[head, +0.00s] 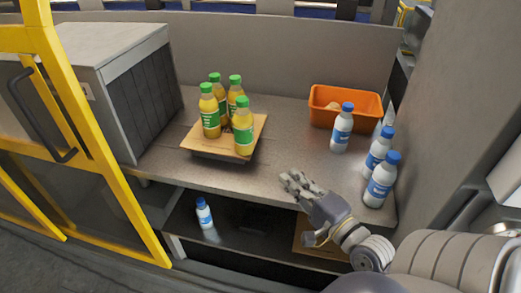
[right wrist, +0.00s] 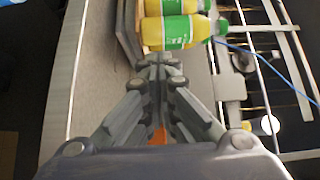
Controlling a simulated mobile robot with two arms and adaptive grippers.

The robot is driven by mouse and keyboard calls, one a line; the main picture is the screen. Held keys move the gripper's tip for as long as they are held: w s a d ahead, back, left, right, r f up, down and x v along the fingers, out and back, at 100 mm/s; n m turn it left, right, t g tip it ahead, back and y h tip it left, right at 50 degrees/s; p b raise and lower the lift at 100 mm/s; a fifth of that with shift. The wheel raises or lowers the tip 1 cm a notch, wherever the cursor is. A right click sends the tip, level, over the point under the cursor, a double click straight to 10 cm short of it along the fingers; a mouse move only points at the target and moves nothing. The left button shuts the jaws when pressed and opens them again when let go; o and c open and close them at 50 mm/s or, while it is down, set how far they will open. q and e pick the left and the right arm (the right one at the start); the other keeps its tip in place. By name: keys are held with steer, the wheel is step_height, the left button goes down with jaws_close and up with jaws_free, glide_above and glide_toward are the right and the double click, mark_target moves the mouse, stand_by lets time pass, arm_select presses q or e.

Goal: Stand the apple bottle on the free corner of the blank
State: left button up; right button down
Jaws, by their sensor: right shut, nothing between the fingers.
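Several apple bottles, yellow with green caps and labels, stand upright on the tan blank (head: 218,147) in the head view. The front-right apple bottle (head: 243,128) is nearest to my right gripper; another apple bottle (head: 209,112) stands at the left, and two are behind. My right gripper (head: 290,180) is shut and empty above the counter, to the right of and nearer than the blank, apart from the bottles. In the right wrist view, the closed fingers (right wrist: 159,62) point toward two apple bottles (right wrist: 178,32). My left gripper is not in view.
An orange bin (head: 346,105) stands at the back right. White blue-capped bottles (head: 380,180) stand on the counter's right side, and one (head: 204,214) is on the lower shelf. A grey machine box (head: 120,80) and yellow frame (head: 95,130) bound the left. The middle counter is clear.

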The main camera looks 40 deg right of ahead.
steer(key=w+p, duration=0.3)
steer(key=w, duration=0.9)
steer(key=shift+w, duration=0.35)
steer(key=shift+w+f, duration=0.1)
steer(key=shift+w, duration=0.2)
steer(key=w, duration=0.7)
steer(key=shift+w+d+p, duration=0.1)
steer(key=shift+w+p, duration=0.2)
steer(key=shift+p, duration=0.05)
steer(key=shift+s, duration=0.1)
